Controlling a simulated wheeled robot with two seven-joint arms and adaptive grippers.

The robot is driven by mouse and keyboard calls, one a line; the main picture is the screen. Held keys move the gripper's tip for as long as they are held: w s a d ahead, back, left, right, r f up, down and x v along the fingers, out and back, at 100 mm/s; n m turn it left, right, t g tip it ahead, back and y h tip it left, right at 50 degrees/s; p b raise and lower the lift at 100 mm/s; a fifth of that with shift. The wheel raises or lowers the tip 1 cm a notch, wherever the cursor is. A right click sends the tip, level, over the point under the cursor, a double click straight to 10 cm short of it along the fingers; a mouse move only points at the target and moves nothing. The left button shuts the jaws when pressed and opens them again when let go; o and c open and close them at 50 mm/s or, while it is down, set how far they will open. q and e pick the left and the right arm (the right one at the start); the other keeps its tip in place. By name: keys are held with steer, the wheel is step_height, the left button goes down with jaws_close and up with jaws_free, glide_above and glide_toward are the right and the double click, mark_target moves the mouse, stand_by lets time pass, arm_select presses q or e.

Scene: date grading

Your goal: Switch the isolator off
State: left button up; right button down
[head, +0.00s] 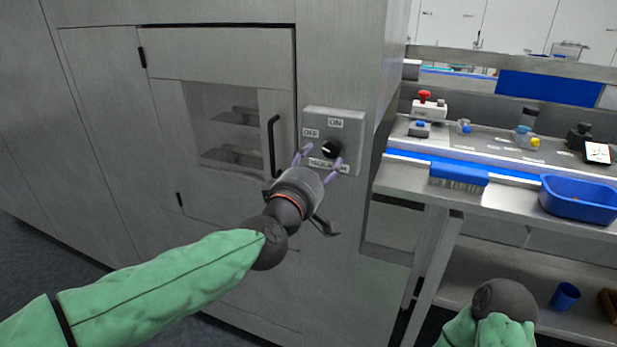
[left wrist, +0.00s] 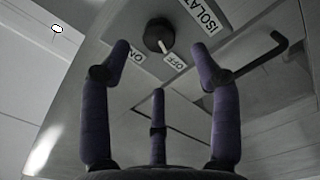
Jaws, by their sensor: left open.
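The isolator is a grey box (head: 349,124) on the steel cabinet's front, with a round black knob (head: 331,148). An ON label (head: 335,123) is above the knob and an OFF label (head: 311,133) to its left. In the left wrist view the knob (left wrist: 158,34) has a white pointer turned toward the OFF label (left wrist: 175,62). My left gripper (head: 320,159) is open and empty just in front of the box. Its purple fingers (left wrist: 163,58) are spread in the left wrist view, apart from the knob. My right gripper's fingers are out of view.
A cabinet door with a window (head: 235,125) and dark handle (head: 273,146) is left of the box. A steel bench (head: 408,178) on the right carries a blue brush (head: 458,178), a blue tray (head: 580,197) and a red-button control (head: 429,105).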

arm_select(q)
steer(key=shift+v, duration=2.7)
steer(key=w+f+m+g+y, duration=0.1)
steer(key=w+f+g, duration=0.15)
steer(key=f, duration=0.75)
steer(key=w+f+m+g+y, duration=0.1)
steer(key=w+f+m+g, duration=0.15)
steer(key=f, duration=0.85)
steer(key=s+a+f+m+g, duration=0.1)
steer(key=a+f+g, duration=0.1)
steer(key=f, duration=0.8)
steer(key=s+a+f+m+g, duration=0.1)
steer(key=s+a+f, duration=0.1)
steer(key=f, duration=0.8)
steer(key=s+a+f+m+g, duration=0.1)
steer(key=s+f+g, duration=0.1)
steer(key=s+f, duration=0.45)
steer(key=s+a+f+g, duration=0.1)
steer(key=s+f+g, duration=0.25)
steer(key=f, duration=0.65)
steer(key=s+f+m+g, duration=0.1)
steer(key=s+f+g, duration=0.2)
steer(key=s+f, duration=0.6)
steer(key=s, duration=0.6)
steer(key=shift+f+m, duration=0.2)
steer(key=shift+m, duration=0.15)
